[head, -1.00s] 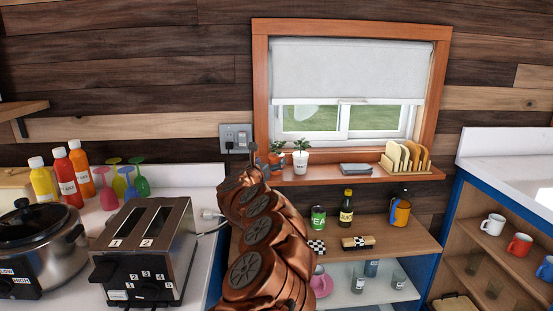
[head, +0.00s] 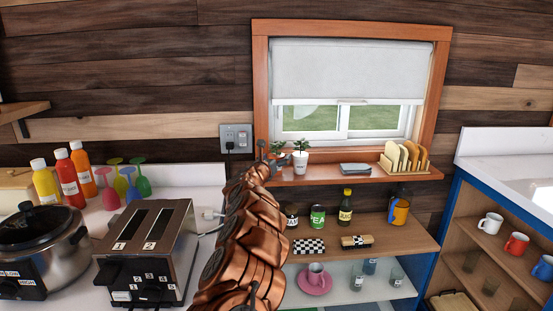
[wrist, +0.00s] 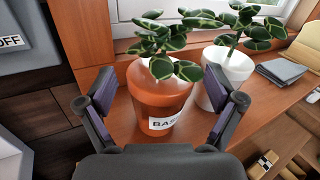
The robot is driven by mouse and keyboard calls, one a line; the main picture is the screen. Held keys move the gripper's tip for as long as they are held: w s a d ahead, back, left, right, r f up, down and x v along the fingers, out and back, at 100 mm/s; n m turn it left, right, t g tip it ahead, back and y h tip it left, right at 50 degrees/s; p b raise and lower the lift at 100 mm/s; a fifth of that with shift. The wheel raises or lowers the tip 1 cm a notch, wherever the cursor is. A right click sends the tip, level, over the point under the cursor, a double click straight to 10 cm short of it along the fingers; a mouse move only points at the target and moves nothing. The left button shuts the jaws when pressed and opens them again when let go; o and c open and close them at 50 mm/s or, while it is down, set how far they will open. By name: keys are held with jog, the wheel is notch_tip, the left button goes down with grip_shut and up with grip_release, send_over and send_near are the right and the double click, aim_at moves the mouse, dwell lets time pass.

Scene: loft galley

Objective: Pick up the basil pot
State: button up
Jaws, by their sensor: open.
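The basil pot (wrist: 158,100) is a terracotta-coloured pot with a partly visible label reading "BAS" and dark green leaves. It stands upright on the wooden window sill. In the wrist view my gripper (wrist: 171,93) is open, with one finger on the left of the pot and the other on its right. I cannot tell whether either finger touches it. In the head view my gripper (head: 267,152) is at the sill's left end and hides most of the basil pot (head: 275,163).
A white plant pot (head: 300,163) stands close on the right of the basil pot. Further right on the sill (head: 350,176) are a folded grey cloth (head: 355,168) and a rack of boards (head: 404,158). A wall socket (head: 236,138) is left. Shelves with jars sit below.

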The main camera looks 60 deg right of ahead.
jog(key=shift+c, duration=0.2)
jog(key=c, duration=1.4)
